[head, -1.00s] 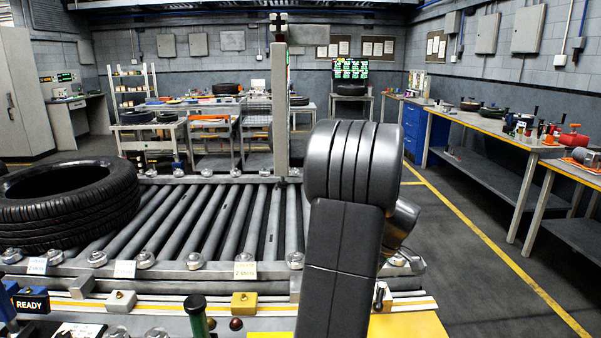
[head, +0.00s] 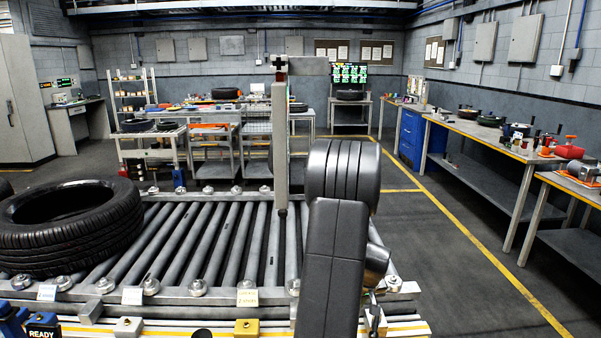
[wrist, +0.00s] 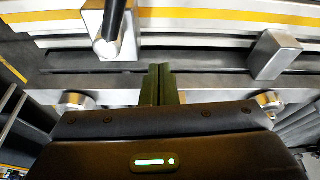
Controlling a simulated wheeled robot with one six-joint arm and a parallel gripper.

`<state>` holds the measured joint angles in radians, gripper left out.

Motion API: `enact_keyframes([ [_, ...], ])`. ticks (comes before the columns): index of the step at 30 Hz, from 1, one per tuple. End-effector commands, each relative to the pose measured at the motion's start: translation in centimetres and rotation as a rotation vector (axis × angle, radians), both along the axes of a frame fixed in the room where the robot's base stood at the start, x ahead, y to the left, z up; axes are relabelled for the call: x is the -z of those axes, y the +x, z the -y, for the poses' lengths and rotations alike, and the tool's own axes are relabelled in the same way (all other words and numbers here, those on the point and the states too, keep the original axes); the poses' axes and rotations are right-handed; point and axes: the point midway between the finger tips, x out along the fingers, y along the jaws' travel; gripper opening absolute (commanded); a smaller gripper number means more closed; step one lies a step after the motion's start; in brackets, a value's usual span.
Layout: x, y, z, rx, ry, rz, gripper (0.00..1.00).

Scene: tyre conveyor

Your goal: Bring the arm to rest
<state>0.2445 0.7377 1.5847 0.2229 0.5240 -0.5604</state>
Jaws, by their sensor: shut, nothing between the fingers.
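My arm (head: 335,240) stands folded upright in the right middle of the head view, in front of the roller conveyor. My gripper (wrist: 161,85) shows in the wrist view with its two fingers together and nothing between them. It is over the metal edge of the conveyor side. In the head view I cannot make out the fingers behind my arm.
A black tyre (head: 70,225) lies flat on the conveyor rollers (head: 215,240) at the left. A grey post (head: 280,150) stands at the conveyor beside my arm. A metal block (wrist: 275,55) sits near my gripper. The floor (head: 450,260) at the right is clear.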

Motion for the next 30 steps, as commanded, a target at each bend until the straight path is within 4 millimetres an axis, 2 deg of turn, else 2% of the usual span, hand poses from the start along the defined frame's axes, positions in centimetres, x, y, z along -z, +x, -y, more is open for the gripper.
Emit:
enact_keyframes([
  [5, -0.4, 0.3, -0.4, 0.121, 0.011, 0.025, 0.00],
  [9, -0.1, 3.2, -0.4, 0.125, 0.012, 0.033, 0.00],
  [11, -1.5, 3.5, -0.3, 0.125, 0.011, 0.034, 0.00],
  [24, -7.9, 0.9, -0.2, 0.124, 0.011, 0.032, 0.00],
  [30, -10.0, 0.1, -0.2, 0.124, 0.011, 0.030, 0.00],
])
